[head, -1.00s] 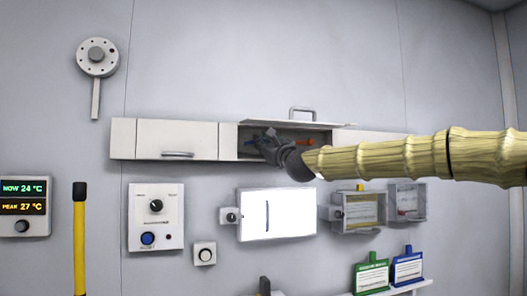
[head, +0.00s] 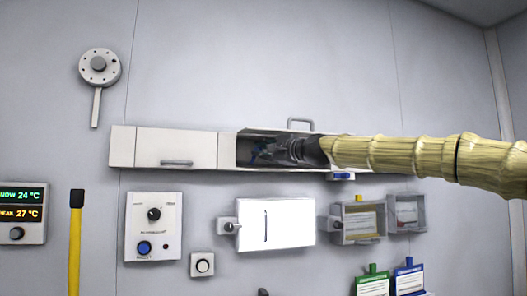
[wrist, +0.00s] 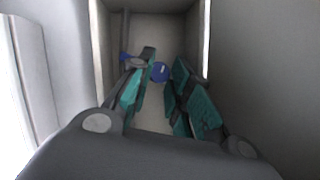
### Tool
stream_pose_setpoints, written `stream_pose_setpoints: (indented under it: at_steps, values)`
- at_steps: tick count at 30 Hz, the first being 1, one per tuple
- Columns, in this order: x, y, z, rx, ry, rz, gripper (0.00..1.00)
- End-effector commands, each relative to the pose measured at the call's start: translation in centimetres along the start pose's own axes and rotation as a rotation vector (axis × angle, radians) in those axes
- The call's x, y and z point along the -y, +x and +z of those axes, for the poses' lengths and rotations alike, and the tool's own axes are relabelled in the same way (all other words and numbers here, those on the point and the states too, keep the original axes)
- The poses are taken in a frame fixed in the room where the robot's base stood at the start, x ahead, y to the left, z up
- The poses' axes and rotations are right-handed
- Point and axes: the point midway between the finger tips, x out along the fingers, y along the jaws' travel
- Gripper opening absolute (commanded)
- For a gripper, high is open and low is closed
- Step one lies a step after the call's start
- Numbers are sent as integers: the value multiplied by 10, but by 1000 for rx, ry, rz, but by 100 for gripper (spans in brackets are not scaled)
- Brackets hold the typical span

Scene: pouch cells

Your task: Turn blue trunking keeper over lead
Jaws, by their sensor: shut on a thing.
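The open section of white wall trunking (head: 243,166) is in the middle of the head view, with my gripper (head: 266,152) reaching into it from the right. A small blue piece (head: 257,147) shows at my fingertips. In the wrist view, my gripper (wrist: 163,66) has teal-padded fingers inside the trunking, shut on the round blue keeper (wrist: 160,73), which shows between the tips. Another small blue piece (wrist: 126,57) is by the left finger. I cannot make out the lead, or whether the keeper lies across it.
The trunking lid (head: 283,132) is raised above the opening. The closed trunking section (head: 170,147) is to its left. Below are a white panel (head: 275,225), a control box (head: 153,225) and clear boxes (head: 358,222). Trunking walls flank my fingers closely.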

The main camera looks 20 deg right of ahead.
Motion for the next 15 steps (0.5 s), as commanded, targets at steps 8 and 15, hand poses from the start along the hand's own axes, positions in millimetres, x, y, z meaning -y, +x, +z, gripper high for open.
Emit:
stream_pose_setpoints:
  at_steps: [8, 15]
  values:
    - [4, 0, 1, -1, -180, 73, 0]
    - [4, 0, 1, 0, -270, 111, 0]
